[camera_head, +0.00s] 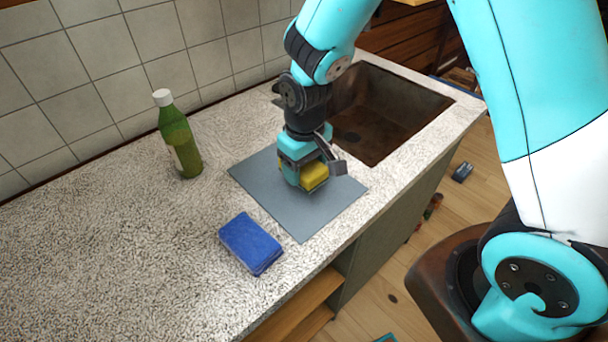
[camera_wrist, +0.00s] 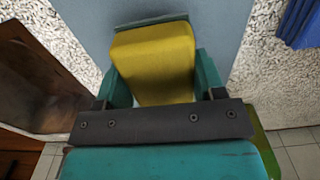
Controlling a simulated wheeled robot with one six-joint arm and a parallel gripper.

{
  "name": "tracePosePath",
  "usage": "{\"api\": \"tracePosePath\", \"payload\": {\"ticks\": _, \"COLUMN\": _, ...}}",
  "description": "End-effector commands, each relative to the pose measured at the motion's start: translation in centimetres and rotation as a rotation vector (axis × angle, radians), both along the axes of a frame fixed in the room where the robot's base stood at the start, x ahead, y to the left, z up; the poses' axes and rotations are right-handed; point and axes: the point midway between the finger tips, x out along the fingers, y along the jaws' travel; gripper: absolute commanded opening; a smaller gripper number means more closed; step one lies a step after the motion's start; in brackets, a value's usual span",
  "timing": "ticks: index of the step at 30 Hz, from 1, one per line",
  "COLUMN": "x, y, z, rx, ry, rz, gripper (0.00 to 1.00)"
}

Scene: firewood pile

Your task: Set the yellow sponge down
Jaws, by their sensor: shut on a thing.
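The yellow sponge (camera_head: 314,176) is between the fingers of my gripper (camera_head: 304,178), over the grey mat (camera_head: 300,220) on the counter. In the wrist view the yellow sponge (camera_wrist: 155,62) sits between the two teal fingers of my gripper (camera_wrist: 158,80), with the grey mat (camera_wrist: 225,25) behind it. My gripper is shut on the sponge and points down. The sponge is low over the mat; I cannot tell whether it touches it. The gripper hides part of the sponge in the head view.
A blue sponge (camera_head: 250,243) lies on the speckled counter (camera_head: 120,260) near the mat's front left. A green bottle with a white cap (camera_head: 180,142) stands by the tiled wall. A dark sink (camera_head: 385,112) is right of the mat. The counter's left part is clear.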

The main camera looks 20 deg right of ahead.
Motion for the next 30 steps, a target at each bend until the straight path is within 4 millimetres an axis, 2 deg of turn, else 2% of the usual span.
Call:
{"api": "tracePosePath", "payload": {"ticks": 3, "x": -0.1, "y": 0.0, "z": -2.0, "rx": -0.002, "ry": 0.007, "rz": 0.0, "gripper": 0.37}}
{"api": "tracePosePath", "payload": {"ticks": 6, "x": -0.1, "y": 0.0, "z": -3.0, "rx": -0.002, "ry": 0.005, "rz": 0.0, "gripper": 0.37}}
{"api": "tracePosePath", "payload": {"ticks": 18, "x": 0.0, "y": 0.0, "z": -3.6, "rx": -0.001, "ry": 0.002, "rz": 0.0, "gripper": 0.37}}
{"api": "tracePosePath", "payload": {"ticks": 19, "x": 0.0, "y": 0.0, "z": -3.5, "rx": -0.001, "ry": 0.002, "rz": 0.0, "gripper": 0.7}}
{"api": "tracePosePath", "payload": {"ticks": 21, "x": 0.0, "y": 0.0, "z": -3.5, "rx": -0.001, "ry": 0.002, "rz": 0.0, "gripper": 0.86}}
{"api": "tracePosePath", "payload": {"ticks": 22, "x": 0.0, "y": 0.0, "z": -3.5, "rx": -0.001, "ry": 0.002, "rz": 0.0, "gripper": 0.88}}
{"api": "tracePosePath", "payload": {"ticks": 30, "x": 0.0, "y": 0.0, "z": -3.3, "rx": -0.001, "ry": 0.002, "rz": 0.0, "gripper": 0.88}}
